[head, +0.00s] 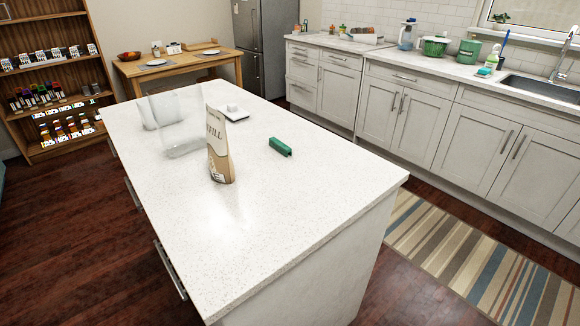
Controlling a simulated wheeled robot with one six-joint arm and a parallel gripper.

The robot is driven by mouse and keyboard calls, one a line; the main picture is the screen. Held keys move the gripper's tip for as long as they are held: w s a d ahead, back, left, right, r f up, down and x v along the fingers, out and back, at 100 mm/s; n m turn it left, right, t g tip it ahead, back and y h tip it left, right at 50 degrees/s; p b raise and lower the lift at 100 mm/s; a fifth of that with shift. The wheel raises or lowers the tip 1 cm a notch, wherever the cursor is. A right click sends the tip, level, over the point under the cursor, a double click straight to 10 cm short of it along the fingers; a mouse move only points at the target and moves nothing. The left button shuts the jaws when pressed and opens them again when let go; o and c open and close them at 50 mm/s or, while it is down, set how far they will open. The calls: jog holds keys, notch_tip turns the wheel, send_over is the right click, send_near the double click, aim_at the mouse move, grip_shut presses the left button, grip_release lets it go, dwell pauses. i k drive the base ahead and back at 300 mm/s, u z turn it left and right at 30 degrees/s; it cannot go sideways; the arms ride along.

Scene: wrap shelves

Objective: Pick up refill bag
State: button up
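The refill bag (219,148) stands upright on the white speckled island top (290,215). It is tan with a pale upper part and the letters "FILL" showing on its front. Its top comes to a narrow edge. Its left side is close to or overlaps a clear container behind it in the picture; I cannot tell whether they touch. My gripper is not in view.
A clear container (182,148), a white bowl-like item (160,109), a small white item (233,112) and a green block-shaped item (280,147) share the island. The island's front area is clear. A wooden shelf (50,107), a table (180,68) and counters (410,66) stand around.

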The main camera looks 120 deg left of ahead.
aim_at(220, 164)
jog(key=i, duration=0.4)
jog(key=u, duration=3.7)
jog(key=i, duration=0.45)
